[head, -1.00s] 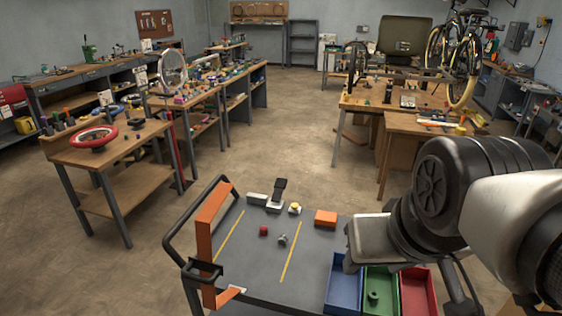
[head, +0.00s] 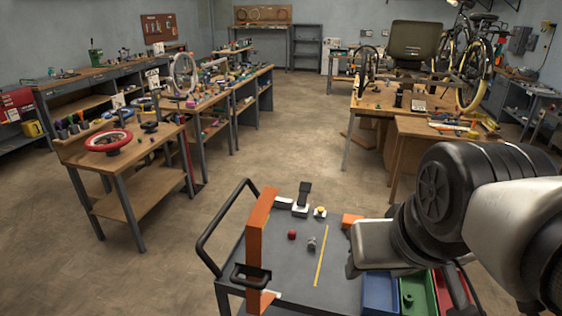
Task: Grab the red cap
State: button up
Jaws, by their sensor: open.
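The red cap (head: 292,235) is a small red piece on the grey top of the cart (head: 285,265), left of a small grey metal bolt-like part (head: 311,243). My gripper (head: 353,268) is at the right over the cart, seen from behind, with its grey body hiding most of the fingers. It is open and apart from the red cap, to its right in the picture. Nothing shows in its grip.
An orange upright bracket (head: 261,240) stands along the cart's left side by the black handle (head: 222,225). Blue (head: 381,292), green (head: 418,291) and red bins sit at the right, partly hidden by my arm. An orange block (head: 352,220) lies behind my gripper.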

aim_at(292, 234)
jog(key=j, duration=0.5)
jog(key=k+l+u, duration=0.25)
jog(key=l, duration=0.3)
jog(key=k+l+u, duration=0.25)
jog(key=k+l, duration=0.2)
jog(key=i+j+z, duration=0.35)
jog(key=j, duration=0.25)
jog(key=i+j+z, duration=0.35)
jog(key=j, duration=0.35)
jog(key=i+j+z, duration=0.15)
jog(key=j, duration=0.25)
jog(key=i+j+z, duration=0.15)
jog(key=j, duration=0.25)
